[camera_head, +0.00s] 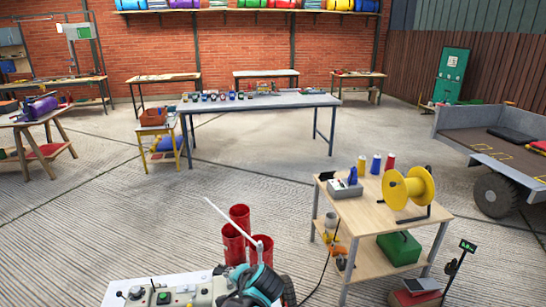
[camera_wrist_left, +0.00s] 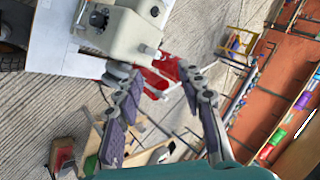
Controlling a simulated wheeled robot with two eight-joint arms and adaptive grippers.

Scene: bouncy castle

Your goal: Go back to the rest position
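In the left wrist view my left gripper (camera_wrist_left: 153,85) has its two padded fingers spread wide apart. Nothing is held between them; red cylinders show in the background through the gap. A cream box-shaped machine (camera_wrist_left: 120,28) with a black knob is close beyond the fingertips. My right gripper shows in neither view.
A white board (camera_head: 125,286) carries the machine. Red cylinders (camera_head: 233,245) stand just behind it. A wooden cart (camera_head: 385,222) with a yellow spool (camera_head: 409,188) is to the right. A trailer (camera_head: 500,150) stands farther right.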

